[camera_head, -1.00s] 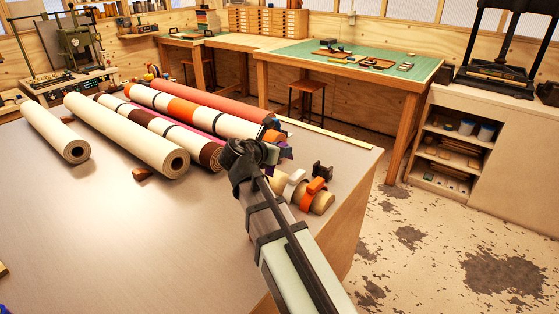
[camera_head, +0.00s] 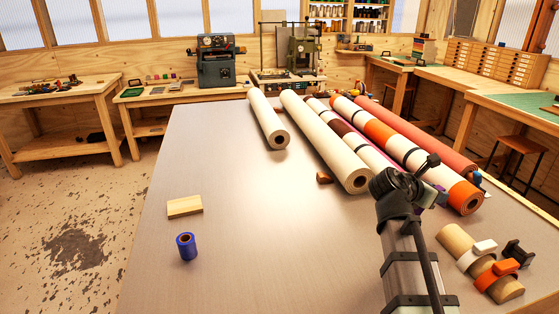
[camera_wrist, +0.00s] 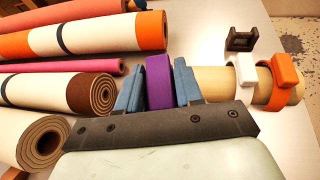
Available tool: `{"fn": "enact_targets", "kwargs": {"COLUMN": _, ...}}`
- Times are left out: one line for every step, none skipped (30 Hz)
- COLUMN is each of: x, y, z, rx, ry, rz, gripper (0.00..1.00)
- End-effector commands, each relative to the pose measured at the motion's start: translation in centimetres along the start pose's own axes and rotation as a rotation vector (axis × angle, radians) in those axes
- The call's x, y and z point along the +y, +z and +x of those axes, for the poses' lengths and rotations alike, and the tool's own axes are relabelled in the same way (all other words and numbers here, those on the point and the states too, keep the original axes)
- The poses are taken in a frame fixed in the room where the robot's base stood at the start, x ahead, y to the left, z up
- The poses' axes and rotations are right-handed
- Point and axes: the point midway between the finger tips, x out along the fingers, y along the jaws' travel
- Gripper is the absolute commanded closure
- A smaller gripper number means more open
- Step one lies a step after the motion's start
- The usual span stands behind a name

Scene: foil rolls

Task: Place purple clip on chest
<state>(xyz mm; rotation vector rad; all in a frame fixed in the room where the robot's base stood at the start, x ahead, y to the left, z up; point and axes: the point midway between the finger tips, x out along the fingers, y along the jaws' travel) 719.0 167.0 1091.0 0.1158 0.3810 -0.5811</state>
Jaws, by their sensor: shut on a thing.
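My gripper (camera_wrist: 158,66) is shut on the purple clip (camera_wrist: 158,85), which sits between the two blue-grey fingers in the wrist view. In the head view my wrist hides most of the clip, and the fingers hardly show. The gripper is above the table's right part, between the roll ends and a beige tube (camera_wrist: 212,84) that carries a white clip (camera_wrist: 242,70) and an orange clip (camera_wrist: 286,75). A wooden chest of shallow drawers (camera_head: 497,62) stands on the back bench at the right in the head view.
Several long rolls, among them a cream roll (camera_head: 325,140) and an orange-and-white roll (camera_head: 405,150), lie left of and behind my gripper. A dark holder (camera_head: 518,253) stands at the right. The table's middle is clear.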

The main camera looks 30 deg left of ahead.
Motion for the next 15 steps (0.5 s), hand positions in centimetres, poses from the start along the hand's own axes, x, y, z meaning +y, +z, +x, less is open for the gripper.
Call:
{"fn": "enact_targets", "kwargs": {"x": 1.4, "y": -0.6, "z": -1.1, "rx": 0.0, "ry": 0.024, "rz": -0.01, "gripper": 0.94}}
{"fn": "enact_targets", "kwargs": {"x": 2.1, "y": -0.9, "z": -1.8, "rx": 0.0, "ry": 0.038, "rz": -0.016, "gripper": 0.94}}
{"fn": "enact_targets", "kwargs": {"x": 3.1, "y": -1.3, "z": -2.6, "rx": 0.0, "ry": 0.054, "rz": -0.023, "gripper": 0.94}}
{"fn": "enact_targets", "kwargs": {"x": 3.8, "y": -1.6, "z": -3.2, "rx": 0.0, "ry": 0.068, "rz": -0.028, "gripper": 0.94}}
{"fn": "enact_targets", "kwargs": {"x": 4.5, "y": -1.9, "z": -3.9, "rx": 0.0, "ry": 0.08, "rz": -0.034, "gripper": 0.94}}
{"fn": "enact_targets", "kwargs": {"x": 5.6, "y": -2.4, "z": -4.7, "rx": 0.0, "ry": 0.098, "rz": -0.041, "gripper": 0.94}}
{"fn": "enact_targets", "kwargs": {"x": 6.3, "y": -2.7, "z": -5.4, "rx": 0.0, "ry": 0.11, "rz": -0.047, "gripper": 0.94}}
{"fn": "enact_targets", "kwargs": {"x": 7.1, "y": -3.0, "z": -6.0, "rx": 0.0, "ry": 0.123, "rz": -0.052, "gripper": 0.94}}
{"fn": "enact_targets", "kwargs": {"x": 8.1, "y": -3.4, "z": -6.9, "rx": 0.0, "ry": 0.14, "rz": -0.059, "gripper": 0.94}}
{"fn": "enact_targets", "kwargs": {"x": 8.9, "y": -3.7, "z": -7.6, "rx": 0.0, "ry": 0.153, "rz": -0.065, "gripper": 0.94}}
{"fn": "enact_targets", "kwargs": {"x": 9.7, "y": -4.0, "z": -8.3, "rx": 0.0, "ry": 0.166, "rz": -0.07, "gripper": 0.94}}
{"fn": "enact_targets", "kwargs": {"x": 10.7, "y": -4.4, "z": -9.2, "rx": 0.0, "ry": 0.184, "rz": -0.077, "gripper": 0.94}}
{"fn": "enact_targets", "kwargs": {"x": 11.5, "y": -4.8, "z": -9.9, "rx": 0.0, "ry": 0.196, "rz": -0.083, "gripper": 0.94}}
{"fn": "enact_targets", "kwargs": {"x": 12.3, "y": -5.1, "z": -10.7, "rx": 0.0, "ry": 0.209, "rz": -0.088, "gripper": 0.94}}
{"fn": "enact_targets", "kwargs": {"x": 13.3, "y": -5.5, "z": -11.6, "rx": 0.0, "ry": 0.227, "rz": -0.095, "gripper": 0.94}}
